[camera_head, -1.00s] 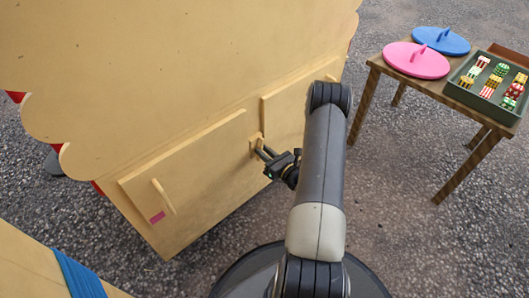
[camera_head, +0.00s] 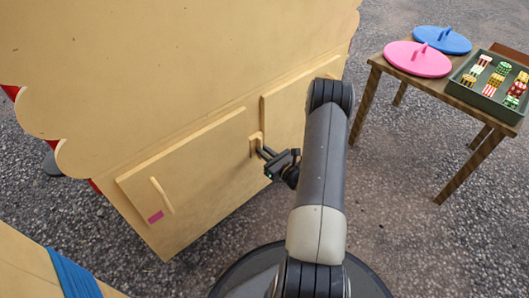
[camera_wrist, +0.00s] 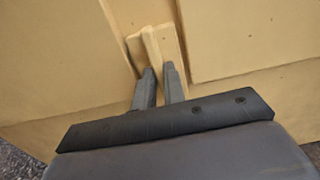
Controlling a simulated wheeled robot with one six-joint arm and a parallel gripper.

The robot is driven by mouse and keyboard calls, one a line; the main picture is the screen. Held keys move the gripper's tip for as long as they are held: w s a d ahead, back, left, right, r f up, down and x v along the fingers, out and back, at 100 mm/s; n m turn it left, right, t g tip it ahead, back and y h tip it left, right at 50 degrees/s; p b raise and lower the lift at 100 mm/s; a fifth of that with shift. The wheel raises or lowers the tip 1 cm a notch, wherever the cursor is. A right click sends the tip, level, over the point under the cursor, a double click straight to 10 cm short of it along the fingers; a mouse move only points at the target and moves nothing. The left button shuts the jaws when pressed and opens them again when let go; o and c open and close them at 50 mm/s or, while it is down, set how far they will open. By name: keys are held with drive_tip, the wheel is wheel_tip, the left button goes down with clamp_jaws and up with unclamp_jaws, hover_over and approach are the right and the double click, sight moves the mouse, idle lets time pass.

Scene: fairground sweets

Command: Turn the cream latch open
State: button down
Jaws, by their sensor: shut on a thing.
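The cream latch (camera_head: 255,144) is a small block on the cream cabinet front, between two door panels. It shows close up in the wrist view (camera_wrist: 152,47), where its bar stands tilted slightly on its backing plate. My gripper (camera_head: 262,151) reaches it from the right, and in the wrist view its two fingertips (camera_wrist: 160,69) are closed on the lower end of the latch bar. The part of the latch between the fingertips is hidden. The left door panel (camera_head: 195,165) has a cream upright handle and a pink patch, and lies flat against the cabinet.
A wooden table (camera_head: 437,93) stands at the right with a pink lid (camera_head: 417,58), a blue lid (camera_head: 442,39) and a green tray (camera_head: 487,103) of several striped sweets. A cream board with a blue band (camera_head: 73,272) is at the lower left. Paved ground between cabinet and table is clear.

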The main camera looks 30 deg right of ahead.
drive_tip(key=c, duration=1.5)
unclamp_jaws()
drive_tip(key=p+v, duration=0.3)
drive_tip(key=v, duration=0.7)
drive_tip(key=shift+s+d, duration=0.15)
drive_tip(key=shift+s, duration=0.2)
drive_tip(key=shift+w, duration=0.15)
drive_tip(key=shift+m, duration=0.6)
drive_tip(key=b+x, duration=0.2)
drive_tip(key=x, duration=0.8)
drive_tip(key=shift+w+r, duration=0.1)
drive_tip(key=shift+w, duration=0.15)
